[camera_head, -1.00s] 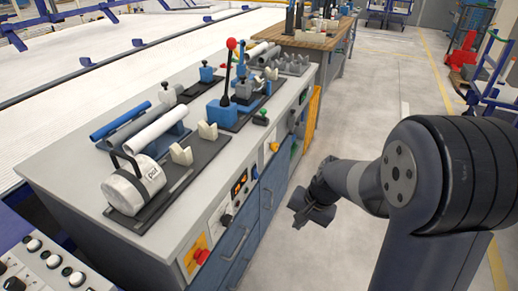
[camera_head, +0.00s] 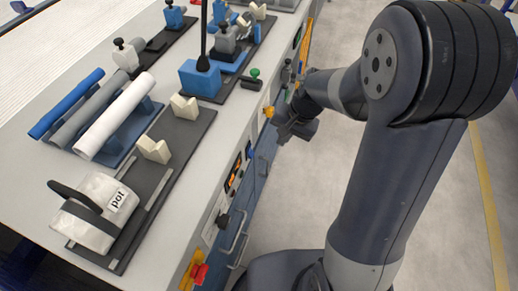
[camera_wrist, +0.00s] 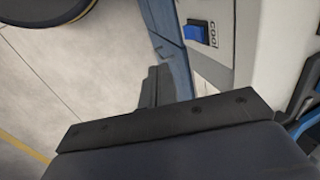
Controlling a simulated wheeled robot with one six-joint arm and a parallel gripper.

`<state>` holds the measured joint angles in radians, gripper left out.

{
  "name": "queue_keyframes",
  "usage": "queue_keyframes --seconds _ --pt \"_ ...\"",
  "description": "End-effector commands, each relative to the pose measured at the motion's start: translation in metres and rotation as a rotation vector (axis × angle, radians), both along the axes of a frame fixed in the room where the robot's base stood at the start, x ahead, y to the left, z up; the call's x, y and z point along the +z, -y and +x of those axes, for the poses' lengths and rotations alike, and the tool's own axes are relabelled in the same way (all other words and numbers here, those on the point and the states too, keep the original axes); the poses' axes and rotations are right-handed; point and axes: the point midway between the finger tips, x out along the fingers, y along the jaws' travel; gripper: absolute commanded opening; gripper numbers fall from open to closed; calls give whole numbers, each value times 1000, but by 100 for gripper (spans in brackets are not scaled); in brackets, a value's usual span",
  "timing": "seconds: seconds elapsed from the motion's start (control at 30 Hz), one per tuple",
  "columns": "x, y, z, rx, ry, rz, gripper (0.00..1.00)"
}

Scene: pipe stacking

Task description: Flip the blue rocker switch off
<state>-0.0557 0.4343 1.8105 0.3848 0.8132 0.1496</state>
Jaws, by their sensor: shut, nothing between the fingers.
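The blue rocker switch (camera_wrist: 196,32) sits on the white front panel in the wrist view, beside a label that seems to read "COOL". In the head view a small blue switch (camera_head: 249,151) shows on the cabinet's front face, right of the orange display. My gripper (camera_head: 284,130) is beside the front face, farther along it than the switch. In the wrist view my gripper's fingers (camera_wrist: 157,84) are together and empty, below and left of the switch, apart from it. Whether the rocker is on or off I cannot tell.
The front panel also has a yellow knob (camera_head: 269,112), an orange display (camera_head: 235,172), a black knob (camera_head: 223,221) and a red button (camera_head: 200,272). A drawer handle (camera_head: 238,248) sticks out below. Floor at right is clear.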

Motion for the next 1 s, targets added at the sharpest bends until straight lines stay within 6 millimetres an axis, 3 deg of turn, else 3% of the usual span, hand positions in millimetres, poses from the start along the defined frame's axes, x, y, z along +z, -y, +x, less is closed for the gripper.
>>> queue_keyframes --seconds 0.27,0.73,1.0 --pt "-10 -3 1 1 -3 1 0" --pt "-100 -29 9 1 -5 0 0" --pt "-102 -61 22 2 1 0 0"
